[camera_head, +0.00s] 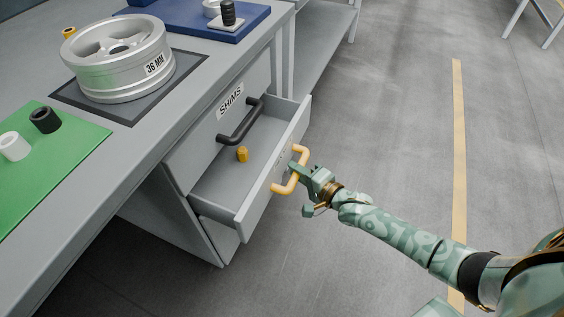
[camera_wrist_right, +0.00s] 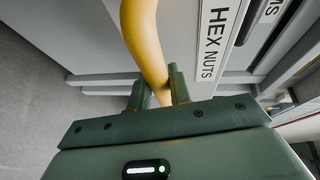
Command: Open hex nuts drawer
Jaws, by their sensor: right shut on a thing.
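The hex nuts drawer (camera_head: 265,205) is pulled well out from the workbench, under the closed SHIMS drawer (camera_head: 202,141). A small yellow-orange piece (camera_head: 242,154) lies inside it. Its front carries a yellow handle (camera_head: 302,152). My right gripper (camera_head: 296,172) is shut on this handle. In the right wrist view the fingers (camera_wrist_right: 160,90) close around the yellow handle (camera_wrist_right: 147,45), beside the HEX NUTS label (camera_wrist_right: 213,42). My left gripper is not in view.
A wheel rim (camera_head: 120,60) marked 36 MM sits on a dark mat on the bench. A green mat (camera_head: 62,160) holds a white and a black piece. A blue board (camera_head: 190,22) lies behind. The floor right of the drawer is open.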

